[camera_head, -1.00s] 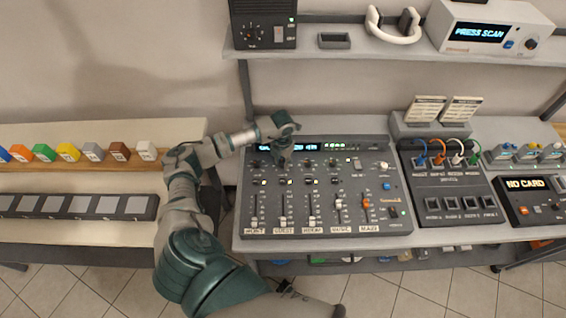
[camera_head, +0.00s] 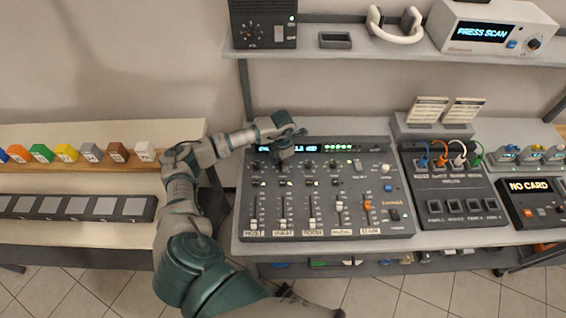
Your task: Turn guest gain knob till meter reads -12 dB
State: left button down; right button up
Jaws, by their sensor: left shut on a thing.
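The mixer console (camera_head: 388,222) stands on the table with a row of gain knobs above labelled faders. The second fader's label (camera_head: 284,232) appears to read GUEST. My left gripper (camera_head: 282,160) points down at the top of that column and is shut on the guest gain knob, which it hides. The meter (camera_head: 338,147) right of the gripper shows a row of lit green segments. A blue display (camera_head: 300,148) is partly hidden by the gripper, and its reading is too small to tell. My right gripper is not in view.
A neighbouring gain knob (camera_head: 308,164) sits close to the right of the gripper. A patch panel (camera_head: 452,190) with coloured cables and a card reader (camera_head: 535,200) stand farther right. A shelf (camera_head: 400,48) overhangs behind the console.

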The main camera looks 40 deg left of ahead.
aim_at(282, 163)
pick_arm(q)
jog(key=shift+a, duration=0.1)
jog(key=c, duration=0.9)
grip_release()
notch_tip(282, 163, up, 12)
jog(key=shift+a+f, duration=0.1)
jog(key=shift+f, duration=0.1)
